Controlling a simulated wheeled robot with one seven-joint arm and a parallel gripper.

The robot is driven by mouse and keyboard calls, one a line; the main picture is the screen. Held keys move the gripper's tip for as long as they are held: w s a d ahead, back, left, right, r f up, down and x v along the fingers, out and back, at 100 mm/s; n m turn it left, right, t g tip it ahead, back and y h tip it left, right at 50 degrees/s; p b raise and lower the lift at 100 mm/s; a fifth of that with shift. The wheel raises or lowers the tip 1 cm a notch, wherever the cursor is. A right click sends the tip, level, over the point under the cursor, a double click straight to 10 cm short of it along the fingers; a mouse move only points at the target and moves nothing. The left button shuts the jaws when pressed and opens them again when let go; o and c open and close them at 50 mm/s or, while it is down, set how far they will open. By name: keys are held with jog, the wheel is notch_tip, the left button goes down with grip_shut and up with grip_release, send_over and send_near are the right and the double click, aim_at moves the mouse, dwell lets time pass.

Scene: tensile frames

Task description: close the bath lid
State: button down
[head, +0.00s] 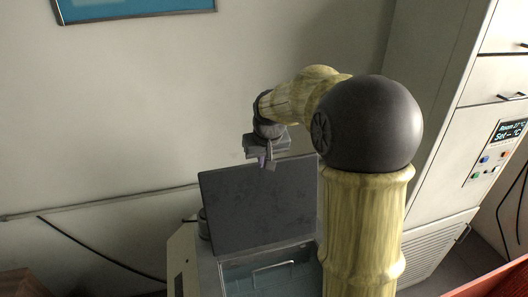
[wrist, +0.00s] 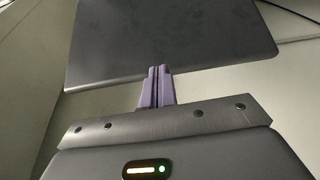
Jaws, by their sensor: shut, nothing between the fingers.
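The bath lid (head: 262,208) is a flat dark grey panel that stands open, steeply raised, above the bath (head: 272,274). Its dark face also fills the upper part of the wrist view (wrist: 170,35). My gripper (head: 263,163) is at the lid's upper edge in the head view. In the wrist view my gripper's purple fingers (wrist: 159,72) are together and empty, with their tips overlapping the lid's near edge in the picture. I cannot tell whether they touch it. My arm hides part of the lid's right side and the bath's right side.
A tall light cabinet (head: 440,130) with a control panel (head: 496,150) stands at the right. A rail (head: 100,207) runs along the wall at the left. An orange-red surface (head: 490,285) shows at the lower right. The space left of the lid looks free.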

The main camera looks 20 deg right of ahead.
jog(key=w+d+r, duration=0.2)
jog(key=w+r, duration=0.3)
jog(key=w, duration=0.1)
jog(key=shift+t, duration=0.4)
notch_tip(320, 180, down, 8)
jog(key=p, duration=0.6)
jog(key=shift+w, duration=0.15)
jog(key=shift+f, duration=0.1)
